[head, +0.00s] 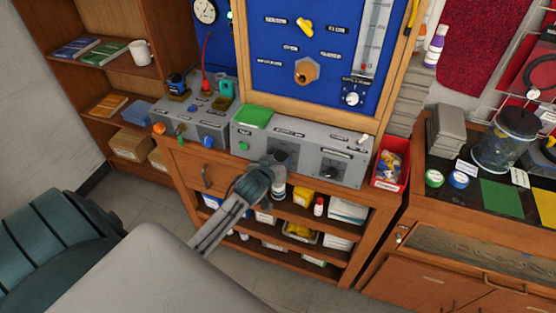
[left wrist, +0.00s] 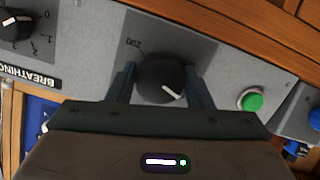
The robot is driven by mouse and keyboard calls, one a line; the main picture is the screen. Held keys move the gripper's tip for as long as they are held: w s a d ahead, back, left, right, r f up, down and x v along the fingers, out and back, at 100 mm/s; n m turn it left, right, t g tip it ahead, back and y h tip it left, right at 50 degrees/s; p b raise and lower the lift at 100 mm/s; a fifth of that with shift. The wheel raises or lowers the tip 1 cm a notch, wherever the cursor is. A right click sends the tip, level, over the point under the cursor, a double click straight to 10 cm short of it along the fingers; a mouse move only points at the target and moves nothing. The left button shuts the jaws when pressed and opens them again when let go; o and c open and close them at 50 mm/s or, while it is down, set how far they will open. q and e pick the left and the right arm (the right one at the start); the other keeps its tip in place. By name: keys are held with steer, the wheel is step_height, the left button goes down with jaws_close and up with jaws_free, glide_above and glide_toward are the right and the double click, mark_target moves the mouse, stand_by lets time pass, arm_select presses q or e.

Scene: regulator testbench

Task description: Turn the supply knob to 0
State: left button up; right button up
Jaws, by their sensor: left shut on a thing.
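My left gripper (head: 274,165) reaches the front of the grey bench console (head: 305,147). In the left wrist view, its two fingers (left wrist: 160,84) are shut on a round black knob (left wrist: 158,70), one finger on each side. The knob's white pointer line points to the lower right in that view. A "200" mark is printed beside the knob at its upper left. The rest of its scale and its name are hidden, so I cannot read whether it is the supply knob. My right gripper is not in view.
A second black knob (left wrist: 16,24), labelled BREATHING, sits on the same panel, as does a green button (left wrist: 250,100). A smaller grey console (head: 192,120) stands to the left, and a red bin (head: 391,170) to the right. Open shelves lie below.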

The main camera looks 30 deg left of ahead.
arm_select(q)
steer(key=n+h+p, duration=0.1)
steer(key=n, duration=0.3)
steer(key=shift+s+n+t, duration=0.1)
steer(key=shift+n+t, duration=0.3)
steer(key=shift+f+n+t+h+p, duration=0.15)
steer(key=shift+n+p, duration=0.2)
steer(key=shift+n, duration=0.6)
steer(key=shift+r+n+t+h+p, duration=0.15)
steer(key=shift+n+p, duration=0.2)
steer(key=shift+n, duration=0.6)
steer(key=shift+f, duration=0.1)
steer(key=o, duration=1)
steer(key=shift+b+v, duration=1.45)
steer(key=shift+v, duration=3.95)
